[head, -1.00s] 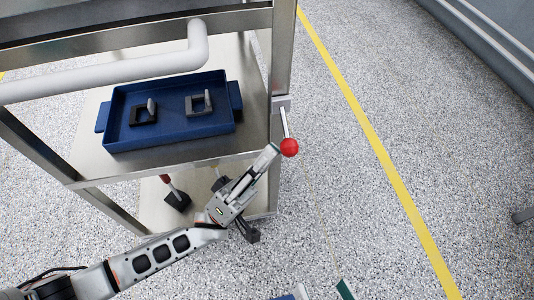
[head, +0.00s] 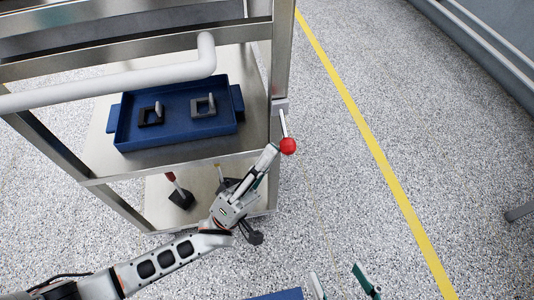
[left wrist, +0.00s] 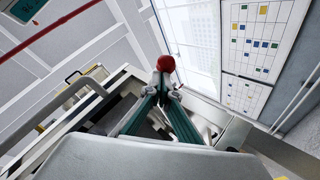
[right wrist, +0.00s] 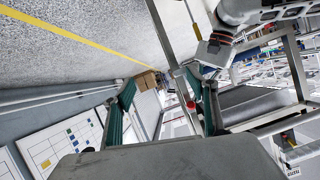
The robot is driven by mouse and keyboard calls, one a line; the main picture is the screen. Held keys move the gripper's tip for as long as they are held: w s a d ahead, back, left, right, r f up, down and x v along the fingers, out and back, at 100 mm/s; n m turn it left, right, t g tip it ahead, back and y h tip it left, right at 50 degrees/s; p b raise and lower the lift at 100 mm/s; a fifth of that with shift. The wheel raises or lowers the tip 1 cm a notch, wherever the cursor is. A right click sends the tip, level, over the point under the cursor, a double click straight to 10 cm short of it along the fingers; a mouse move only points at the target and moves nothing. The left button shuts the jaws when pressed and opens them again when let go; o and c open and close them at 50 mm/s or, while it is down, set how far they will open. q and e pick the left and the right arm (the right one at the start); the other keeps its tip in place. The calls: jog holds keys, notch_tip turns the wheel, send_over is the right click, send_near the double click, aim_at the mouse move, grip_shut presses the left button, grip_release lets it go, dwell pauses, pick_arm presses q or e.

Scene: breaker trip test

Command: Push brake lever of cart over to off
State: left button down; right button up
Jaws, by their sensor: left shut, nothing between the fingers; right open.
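The brake lever is a short metal rod (head: 284,124) with a red ball knob (head: 288,146), on the right front post of the metal cart (head: 200,166). The rod slants down and slightly right. My left gripper (head: 270,152) is shut and empty, its fingertips just left of the knob; touching or not is unclear. In the left wrist view the red knob (left wrist: 166,63) shows just beyond the closed fingertips (left wrist: 164,90). My right gripper (head: 342,282) is open and empty at the bottom edge of the head view; its spread fingers show in the right wrist view (right wrist: 165,105).
A blue tray (head: 180,138) with two small square-based parts sits on the cart's upper shelf. A white push bar (head: 110,82) crosses above it. A red-topped black object (head: 180,196) stands on the lower shelf. Speckled floor with a yellow line (head: 375,150) lies clear to the right.

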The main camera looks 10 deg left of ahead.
pick_arm(q)
notch_tip(320, 180, up, 8)
jog(key=s+n+t+y+p, duration=0.1)
jog(key=s+n+y+p, duration=0.1)
jog(key=n+y+p, duration=1)
jog(key=n+p, duration=0.2)
jog(key=p, duration=0.1)
jog(key=shift+d+f+t+y+p, duration=0.15)
jog(key=shift+d+t+y+p, duration=0.15)
jog(key=shift+d+y, duration=0.1)
pick_arm(e)
jog(key=s+d+f+n+g+h, duration=0.1)
jog(key=s+d+n+h, duration=0.1)
jog(key=d, duration=0.7)
jog(key=shift+s+d+f+n+g+h, duration=0.3)
jog(key=shift+s+f+n+h, duration=0.1)
jog(key=shift+s, duration=0.35)
